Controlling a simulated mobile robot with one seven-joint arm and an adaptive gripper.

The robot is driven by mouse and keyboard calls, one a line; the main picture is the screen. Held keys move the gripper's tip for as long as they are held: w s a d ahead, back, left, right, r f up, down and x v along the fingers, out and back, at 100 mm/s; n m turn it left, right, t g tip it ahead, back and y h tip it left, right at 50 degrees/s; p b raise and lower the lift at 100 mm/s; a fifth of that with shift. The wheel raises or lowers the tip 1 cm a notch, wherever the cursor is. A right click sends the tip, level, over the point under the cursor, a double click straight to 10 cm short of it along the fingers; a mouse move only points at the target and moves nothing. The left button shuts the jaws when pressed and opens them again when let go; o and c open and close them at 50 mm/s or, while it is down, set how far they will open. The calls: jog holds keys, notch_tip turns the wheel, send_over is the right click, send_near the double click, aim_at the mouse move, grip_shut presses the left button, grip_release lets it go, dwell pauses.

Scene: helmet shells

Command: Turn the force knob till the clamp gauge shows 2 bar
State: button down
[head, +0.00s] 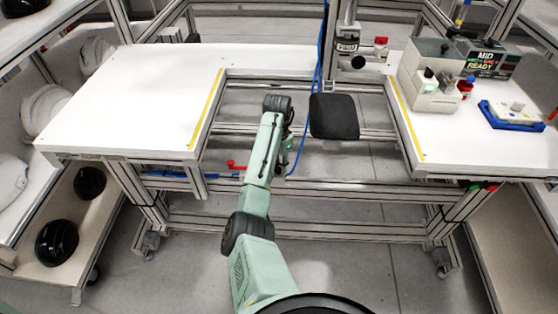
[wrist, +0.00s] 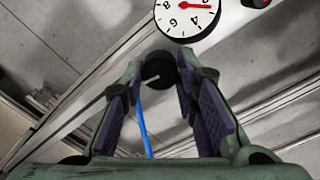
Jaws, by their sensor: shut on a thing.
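The clamp gauge (wrist: 187,18) is a white dial at the top of the wrist view, partly cut off and turned round. Its red needle points right, towards the low end of the scale near what looks like the 2; I cannot read the exact value. The force knob (wrist: 157,71), black and round with a pale mark, lies between my fingertips below the gauge. My gripper (wrist: 160,74) is shut on it, one finger on each side. In the head view my arm reaches down into the table gap; the knob and gauge cannot be made out there.
A blue hose (wrist: 145,130) runs below the knob. In the head view a black pad (head: 334,116) stands right of my arm, between white tabletops (head: 130,90). A grey box (head: 425,95) and blue tray (head: 510,117) are at right.

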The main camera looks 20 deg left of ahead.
aim_at(278, 165)
jog(key=shift+n, duration=0.4)
jog(key=c, duration=1.2)
grip_release()
jog(key=shift+c, duration=0.2)
notch_tip(278, 165, up, 12)
jog(key=shift+a, duration=0.2)
jog(key=shift+c, duration=0.2)
